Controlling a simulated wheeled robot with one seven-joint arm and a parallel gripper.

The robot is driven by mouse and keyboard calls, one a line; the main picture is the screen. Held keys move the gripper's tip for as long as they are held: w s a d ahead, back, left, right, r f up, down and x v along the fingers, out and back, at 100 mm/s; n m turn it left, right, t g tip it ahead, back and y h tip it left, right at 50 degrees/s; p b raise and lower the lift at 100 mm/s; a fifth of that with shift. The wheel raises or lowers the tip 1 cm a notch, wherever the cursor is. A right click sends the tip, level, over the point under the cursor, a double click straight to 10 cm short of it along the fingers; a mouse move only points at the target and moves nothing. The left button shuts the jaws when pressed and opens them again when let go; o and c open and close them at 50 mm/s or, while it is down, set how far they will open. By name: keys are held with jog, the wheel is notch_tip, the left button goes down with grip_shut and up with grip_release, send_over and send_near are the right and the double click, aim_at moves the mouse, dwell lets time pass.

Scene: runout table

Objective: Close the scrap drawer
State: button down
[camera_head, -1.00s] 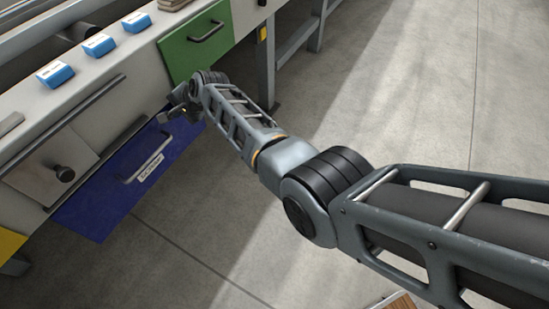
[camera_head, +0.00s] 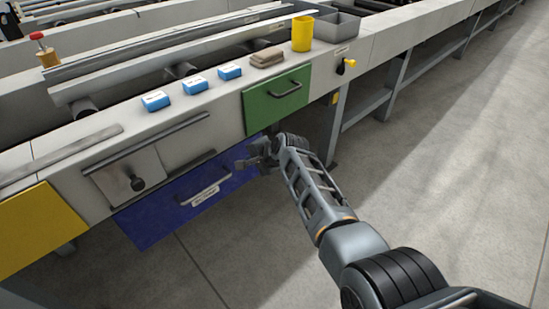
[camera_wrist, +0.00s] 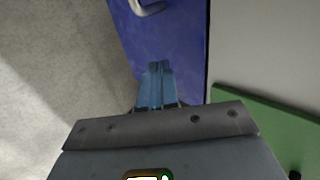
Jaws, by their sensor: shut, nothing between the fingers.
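The blue drawer (camera_head: 160,223) has a grey bar handle and a white label too small to read. It sits low in the bench, below a white panel and left of the green drawer. A dark strip shows along its top edge; I cannot tell how far out its front stands. My gripper (camera_head: 247,160) is shut and empty at the upper right end of the blue front. In the wrist view, the closed fingers (camera_wrist: 157,72) lie over the blue face (camera_wrist: 180,30), right of and below the handle (camera_wrist: 150,7). I cannot tell whether they touch it.
Blue boxes (camera_head: 194,86), a yellow cup (camera_head: 302,34) and a grey bin (camera_head: 338,27) stand on the bench. The floor in front is clear.

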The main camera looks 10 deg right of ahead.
jog(key=p+v, duration=0.3)
jog(key=v, duration=0.6)
jog(key=shift+s+d+r, duration=0.2)
jog(key=shift+s+r, duration=0.05)
jog(key=shift+r, duration=0.05)
jog(key=s+d+f+n+t+h+p, duration=0.1)
jog(key=s+d+f, duration=0.1)
jog(key=s+d, duration=0.35)
jog(key=s+d+f+n+t+h+p, duration=0.1)
jog(key=s+d+f, duration=0.15)
jog(key=s, duration=0.65)
jog(key=s+d+f+n+t+h+p, duration=0.1)
jog(key=s+d+f, duration=0.25)
jog(key=s, duration=0.35)
jog(key=s+d+r+n+h+p, duration=0.1)
jog(key=s+d+r+n, duration=0.2)
jog(key=s, duration=0.7)
jog(key=s+d+r+n+t+h+p, duration=0.1)
jog(key=s+d+r+n+t+p, duration=0.15)
jog(key=s+r, duration=1)
jog(key=s+r+n+t+p, duration=0.1)
jog(key=s+r+n, duration=0.1)
jog(key=s+r, duration=0.9)
notch_tip(320, 180, up, 4)
jog(key=shift+a+t+h, duration=0.15)
jog(key=shift+t+h, duration=0.15)
jog(key=shift+t, duration=0.05)
jog(key=shift+s+a, duration=0.1)
jog(key=shift+s, duration=0.05)
